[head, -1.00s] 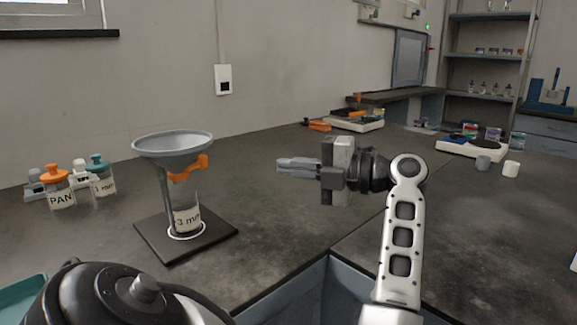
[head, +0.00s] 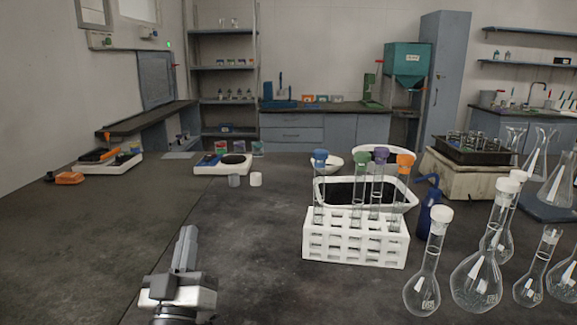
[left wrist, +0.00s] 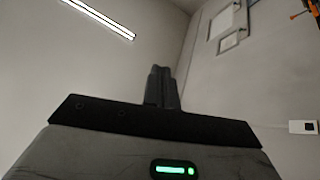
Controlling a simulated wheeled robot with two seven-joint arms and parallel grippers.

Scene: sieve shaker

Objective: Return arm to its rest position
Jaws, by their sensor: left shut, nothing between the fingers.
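My left gripper (head: 187,245) shows at the lower left of the head view, above the dark bench top (head: 240,225). Its fingers are together, point away from me and hold nothing. In the left wrist view the closed fingers (left wrist: 161,88) stand up against bare walls and a ceiling light, with no object at them. My right gripper is in neither view now.
A white rack (head: 355,240) of capped tubes stands right of my left gripper, with glass flasks (head: 478,275) further right. The bench around the gripper is clear.

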